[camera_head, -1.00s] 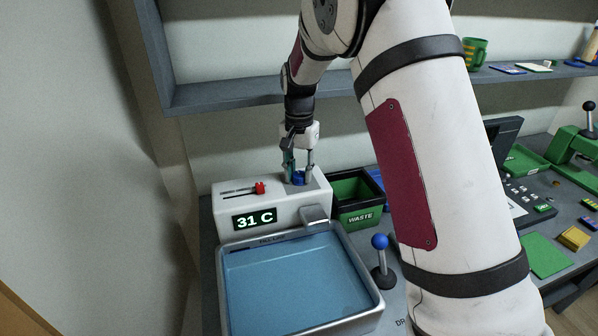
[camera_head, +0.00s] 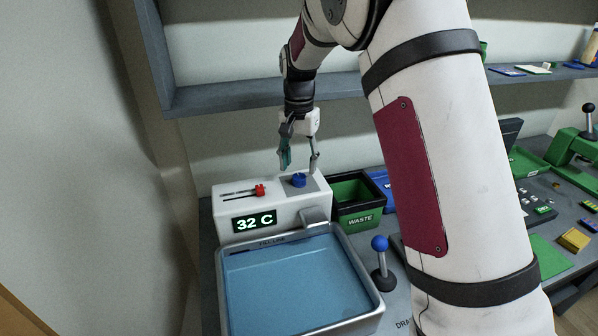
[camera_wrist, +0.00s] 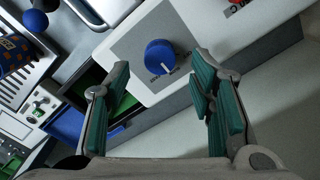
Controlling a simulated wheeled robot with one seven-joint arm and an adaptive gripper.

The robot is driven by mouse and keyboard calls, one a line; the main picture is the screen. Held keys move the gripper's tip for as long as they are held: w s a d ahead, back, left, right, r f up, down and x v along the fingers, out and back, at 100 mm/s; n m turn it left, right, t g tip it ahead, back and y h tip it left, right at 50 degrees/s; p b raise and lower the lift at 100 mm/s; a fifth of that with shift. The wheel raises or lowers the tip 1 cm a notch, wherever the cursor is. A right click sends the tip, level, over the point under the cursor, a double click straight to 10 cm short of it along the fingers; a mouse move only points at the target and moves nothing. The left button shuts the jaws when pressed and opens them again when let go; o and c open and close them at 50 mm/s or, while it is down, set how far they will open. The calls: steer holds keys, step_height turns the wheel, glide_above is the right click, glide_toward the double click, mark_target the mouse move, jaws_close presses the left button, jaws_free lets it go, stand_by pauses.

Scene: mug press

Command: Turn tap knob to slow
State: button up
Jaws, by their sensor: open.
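The blue tap knob (camera_head: 299,180) sits on top of the white tap unit (camera_head: 240,207), on a grey patch at its right end.
A red slider (camera_head: 261,190) and a display reading 32 C (camera_head: 255,221) are on the unit. A water-filled basin (camera_head: 372,290) stands in front. A green and black waste bin (camera_head: 357,207) and a blue-topped lever (camera_head: 380,243) are to the right. A shelf (camera_head: 230,97) runs behind.

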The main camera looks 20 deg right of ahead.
mark_target(299, 177)
step_height(299, 177, up, 8)
stand_by(0.5)
steer(key=s+r+n+t, duration=0.25)
steer(key=s+r, duration=0.25)
steer(key=s, duration=0.7)
steer(key=s+r+n+t, duration=0.1)
steer(key=s+r+n, duration=0.3)
steer(key=s, duration=0.8)
steer(key=s+f+n+t, duration=0.1)
steer(key=s+f+t, duration=0.1)
steer(key=s, duration=0.7)
steer(key=shift+s+f, duration=0.3)
steer(key=shift+f, duration=0.25)
